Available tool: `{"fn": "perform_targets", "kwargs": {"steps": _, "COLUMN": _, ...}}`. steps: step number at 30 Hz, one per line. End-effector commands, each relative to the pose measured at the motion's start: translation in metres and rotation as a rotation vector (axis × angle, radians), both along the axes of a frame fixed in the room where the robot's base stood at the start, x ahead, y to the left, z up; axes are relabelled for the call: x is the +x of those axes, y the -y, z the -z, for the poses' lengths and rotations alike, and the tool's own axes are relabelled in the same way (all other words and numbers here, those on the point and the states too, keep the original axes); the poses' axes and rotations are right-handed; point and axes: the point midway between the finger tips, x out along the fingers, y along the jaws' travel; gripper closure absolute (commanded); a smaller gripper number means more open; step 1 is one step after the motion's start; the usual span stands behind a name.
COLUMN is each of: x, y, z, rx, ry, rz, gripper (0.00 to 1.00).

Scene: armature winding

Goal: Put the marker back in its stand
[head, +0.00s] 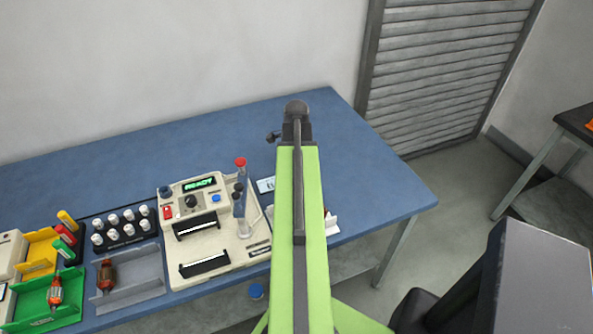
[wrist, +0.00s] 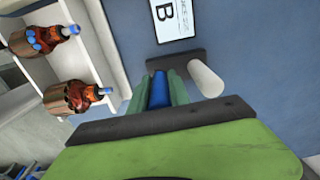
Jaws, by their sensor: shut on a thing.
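My gripper (wrist: 163,90) is shut on a blue marker (wrist: 160,88), which shows between its green fingers in the wrist view. The marker is held over the blue table, and its far end is hidden. In the head view my gripper (head: 296,108) is above the back right of the table, its fingers hidden by my arm. The dark marker stand (head: 78,258) is at the left of the table, with yellow, red and green markers (head: 67,236) in it.
A control machine (head: 218,240) stands between the stand and my arm. Several white-topped pegs (head: 122,222), a grey tray (head: 130,280) and a green bin (head: 35,308) are near the stand. A "B" label (wrist: 175,18) lies by a white rack (wrist: 75,15) with two armatures.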

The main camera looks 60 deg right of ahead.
Motion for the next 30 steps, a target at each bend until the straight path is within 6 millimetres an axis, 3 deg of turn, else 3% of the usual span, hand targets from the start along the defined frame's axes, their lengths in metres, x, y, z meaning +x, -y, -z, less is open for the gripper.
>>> {"fn": "perform_targets", "kwargs": {"steps": 30, "x": 0.001, "y": -0.001, "z": 0.012, "rx": 0.000, "ry": 0.000, "rz": -0.002, "gripper": 1.00}}
